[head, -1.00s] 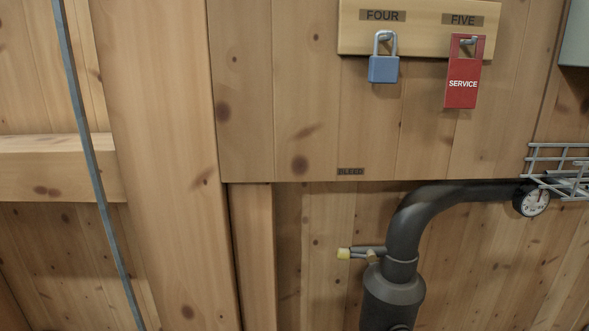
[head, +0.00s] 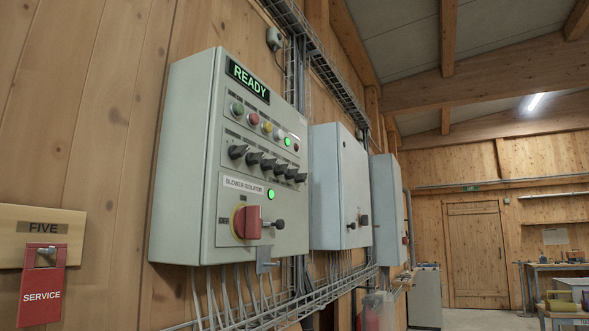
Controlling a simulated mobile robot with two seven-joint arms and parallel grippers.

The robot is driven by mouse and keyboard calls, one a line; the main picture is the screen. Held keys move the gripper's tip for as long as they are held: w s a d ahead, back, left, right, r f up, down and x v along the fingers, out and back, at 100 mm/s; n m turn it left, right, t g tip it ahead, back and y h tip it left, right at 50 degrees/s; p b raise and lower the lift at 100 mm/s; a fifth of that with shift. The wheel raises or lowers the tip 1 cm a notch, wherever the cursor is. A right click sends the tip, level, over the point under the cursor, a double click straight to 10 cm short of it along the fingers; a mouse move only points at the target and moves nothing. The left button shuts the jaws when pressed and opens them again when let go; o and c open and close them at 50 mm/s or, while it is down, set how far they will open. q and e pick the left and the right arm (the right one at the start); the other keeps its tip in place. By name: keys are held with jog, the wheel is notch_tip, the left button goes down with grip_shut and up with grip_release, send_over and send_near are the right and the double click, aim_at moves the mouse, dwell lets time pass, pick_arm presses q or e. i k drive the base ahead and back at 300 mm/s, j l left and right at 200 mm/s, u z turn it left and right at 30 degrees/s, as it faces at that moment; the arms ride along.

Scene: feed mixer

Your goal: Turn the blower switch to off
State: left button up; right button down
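A grey control cabinet (head: 190,150) is on the wooden wall at centre left, seen at an angle. A red rotary handle on a yellow plate (head: 247,222) is low on its front, under a label reading "BLOWER ISOLATOR" (head: 243,185). The handle's exact position is hard to tell at this angle. A small black knob (head: 279,224) sits to its right. A row of several black selector switches (head: 268,164) is above; their labels are too small to read. Neither gripper is in view.
A lit "READY" display (head: 248,80) and a row of coloured buttons and lamps (head: 265,124) are on the cabinet. A red "SERVICE" tag (head: 41,286) hangs at lower left. More grey cabinets (head: 340,187) stand beyond. Cables and a wire tray (head: 300,303) run below.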

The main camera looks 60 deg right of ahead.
aim_at(302, 178)
jog(key=z, duration=1.6)
jog(key=i+l+z, duration=0.2)
jog(key=i+l, duration=0.3)
jog(key=i, duration=0.1)
